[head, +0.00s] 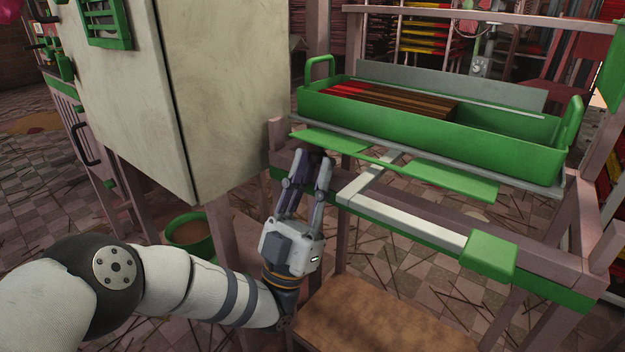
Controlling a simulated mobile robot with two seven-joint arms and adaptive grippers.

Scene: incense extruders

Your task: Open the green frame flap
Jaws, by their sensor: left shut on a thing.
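The green frame flap (455,181) is a long flat green piece along the front of the green tray (430,126), with wider ends and a narrow middle. It sticks out toward me below the tray's rim. My left gripper (312,158) reaches up from below to the flap's left part, with its fingers closed on the flap's front edge. The fingertips are partly hidden under the flap, so the exact contact is hard to see. My right gripper is not in view.
The tray holds dark brown and red sticks (390,103). A pinkish wooden frame with a grey bar and green block (489,255) stands below the flap. A large pale cabinet (225,70) is close at left. A wooden board (385,318) and green pot (190,236) are lower down.

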